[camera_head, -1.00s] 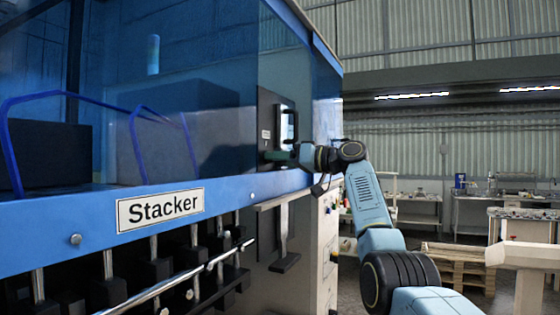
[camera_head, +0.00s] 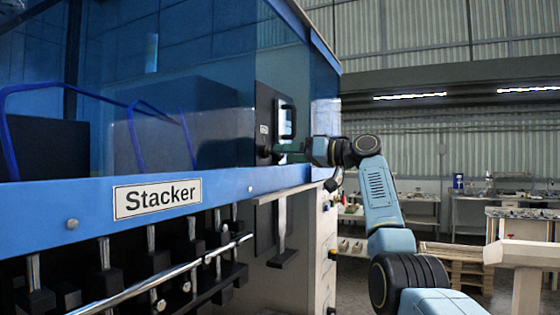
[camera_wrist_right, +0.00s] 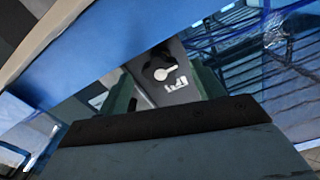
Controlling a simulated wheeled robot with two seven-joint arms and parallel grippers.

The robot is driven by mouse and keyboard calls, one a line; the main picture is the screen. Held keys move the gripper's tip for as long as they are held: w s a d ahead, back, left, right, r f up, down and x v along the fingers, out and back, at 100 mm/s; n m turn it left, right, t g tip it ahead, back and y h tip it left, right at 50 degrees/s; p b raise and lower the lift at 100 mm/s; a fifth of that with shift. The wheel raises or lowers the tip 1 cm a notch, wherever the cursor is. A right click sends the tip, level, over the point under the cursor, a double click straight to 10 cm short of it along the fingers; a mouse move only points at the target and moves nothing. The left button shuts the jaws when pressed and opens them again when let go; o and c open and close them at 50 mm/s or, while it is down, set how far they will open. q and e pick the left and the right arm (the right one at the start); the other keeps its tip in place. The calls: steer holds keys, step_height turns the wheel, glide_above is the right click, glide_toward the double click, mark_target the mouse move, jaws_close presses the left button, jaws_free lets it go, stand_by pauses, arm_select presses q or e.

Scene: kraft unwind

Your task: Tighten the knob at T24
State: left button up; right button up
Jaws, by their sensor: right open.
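A dark round knob (camera_head: 264,151) sits on the black panel (camera_head: 268,105) at the right end of the blue Stacker machine, under a small label too small to read. In the right wrist view, the knob (camera_wrist_right: 161,68) has a light pointer and shows beyond and between the two spread fingers (camera_wrist_right: 163,88). The fingers look open and empty, apart from the knob. The label (camera_wrist_right: 176,85) beside it is tilted and not clearly legible. My left gripper is out of view.
Benches and pallets (camera_head: 460,260) stand farther back at right.

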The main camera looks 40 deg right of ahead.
steer(key=b+v, duration=0.3)
steer(key=v, duration=0.7)
